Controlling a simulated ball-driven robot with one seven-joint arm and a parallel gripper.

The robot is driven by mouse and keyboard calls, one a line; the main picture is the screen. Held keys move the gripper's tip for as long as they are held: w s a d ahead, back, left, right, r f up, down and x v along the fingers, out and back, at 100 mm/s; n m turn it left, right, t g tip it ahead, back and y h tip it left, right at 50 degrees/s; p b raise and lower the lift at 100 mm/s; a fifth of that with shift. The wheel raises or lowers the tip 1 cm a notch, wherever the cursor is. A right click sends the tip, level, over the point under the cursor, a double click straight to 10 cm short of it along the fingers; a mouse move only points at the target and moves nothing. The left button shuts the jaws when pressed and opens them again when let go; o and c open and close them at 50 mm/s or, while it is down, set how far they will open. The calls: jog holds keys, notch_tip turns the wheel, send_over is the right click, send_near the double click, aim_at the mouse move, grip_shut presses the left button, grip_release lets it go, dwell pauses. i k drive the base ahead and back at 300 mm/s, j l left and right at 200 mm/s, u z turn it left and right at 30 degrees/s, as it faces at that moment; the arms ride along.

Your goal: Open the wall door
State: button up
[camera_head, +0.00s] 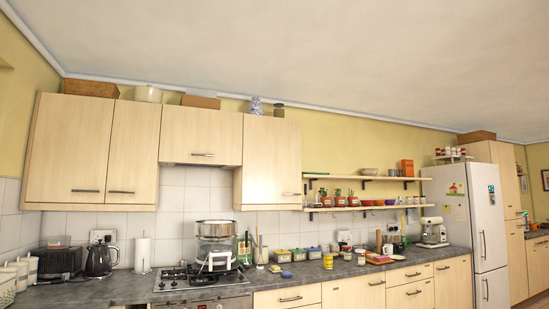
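The wall cabinets have pale wood doors, and all look shut. The far left door (70,145) has a dark bar handle (86,191) near its bottom edge. The door beside it (132,145) has its own handle (121,192) low down. A shorter door (201,134) above the hob has a handle (203,155) at its bottom. The right wall door (268,155) has a handle (291,194) at its lower right. I cannot tell which one the task means. I cannot make out my gripper in this view.
A dark counter (130,286) runs below the cabinets. It holds a toaster (60,262), a kettle (99,260), a paper roll (142,253) and a tall pot (214,240) on the hob. Open shelves (345,207) and a fridge (478,215) stand to the right. Baskets (91,88) sit on top.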

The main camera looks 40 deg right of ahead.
aim_at(272, 160)
jog(key=i+l+z, duration=0.55)
jog(key=i, duration=0.55)
jog(key=i+l+z, duration=0.3)
jog(key=i, duration=0.25)
jog(key=i+z, duration=0.25)
jog(key=i, duration=0.35)
